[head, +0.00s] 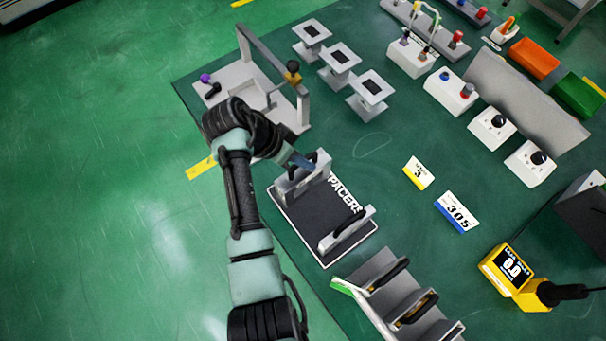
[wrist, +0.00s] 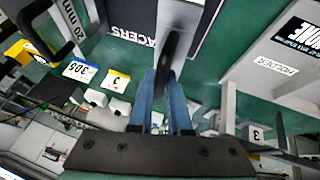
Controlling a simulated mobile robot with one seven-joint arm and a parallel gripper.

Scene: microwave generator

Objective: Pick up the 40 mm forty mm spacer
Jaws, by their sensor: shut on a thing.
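My gripper (head: 303,162) is shut on the black handle of a grey spacer (head: 290,184) at the far end of the dark SPACERS tray (head: 318,222). In the wrist view my blue fingers (wrist: 167,88) close around the black handle (wrist: 172,52), and the grey spacer body (wrist: 181,14) is behind it. No size label shows on this spacer. I cannot tell whether it rests on the tray or is slightly raised. A second grey spacer (head: 345,231) with a black handle stands at the near end of the tray; it is marked 20 mm in the wrist view (wrist: 74,22).
A grey frame fixture (head: 302,105) stands just beyond the tray. A grey rack with black handles (head: 395,300) stands at the near side. A yellow card (head: 418,173), a 305 card (head: 457,212) and a yellow display gauge (head: 510,270) lie right. The mat between is clear.

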